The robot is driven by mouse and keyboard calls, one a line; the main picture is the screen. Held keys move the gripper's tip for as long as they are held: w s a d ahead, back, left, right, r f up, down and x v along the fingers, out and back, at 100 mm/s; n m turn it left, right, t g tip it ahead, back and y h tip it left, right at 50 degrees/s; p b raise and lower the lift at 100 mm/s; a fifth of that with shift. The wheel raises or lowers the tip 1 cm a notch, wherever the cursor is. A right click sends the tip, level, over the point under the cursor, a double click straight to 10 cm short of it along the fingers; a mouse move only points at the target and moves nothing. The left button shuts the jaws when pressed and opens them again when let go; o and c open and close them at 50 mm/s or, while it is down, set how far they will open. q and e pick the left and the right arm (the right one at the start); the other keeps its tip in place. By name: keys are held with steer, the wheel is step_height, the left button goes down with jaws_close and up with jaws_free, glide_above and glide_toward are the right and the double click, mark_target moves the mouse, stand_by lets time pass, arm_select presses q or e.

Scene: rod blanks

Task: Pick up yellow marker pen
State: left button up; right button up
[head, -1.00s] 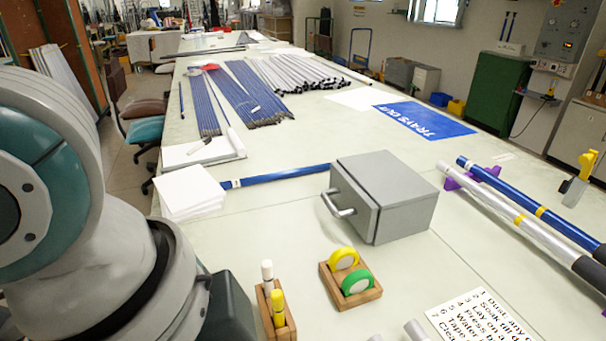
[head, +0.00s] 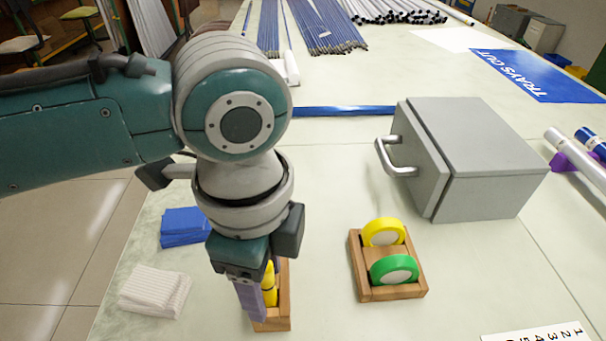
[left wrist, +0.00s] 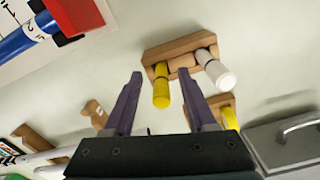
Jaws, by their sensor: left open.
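The yellow marker pen (head: 269,284) stands in a small wooden holder (head: 284,312), partly hidden behind my left gripper (head: 252,318) in the head view. In the left wrist view, the yellow marker pen (left wrist: 161,88) shows between the two purple fingers of my left gripper (left wrist: 160,72), which are apart. I cannot tell whether either finger touches it. A white marker pen (left wrist: 216,70) stands beside it in the same wooden holder (left wrist: 178,46); the head view hides this pen. My right gripper is not in view.
A wooden tray (head: 360,262) with yellow tape (head: 383,231) and green tape (head: 394,269) stands to the right. A grey metal box (head: 480,165) stands behind it. Blue cloths (head: 183,226) and white cloths (head: 155,290) lie left of the arm. The table between holder and tray is clear.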

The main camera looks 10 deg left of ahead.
arm_select(q)
steer(key=shift+f, duration=0.8)
jaws_close()
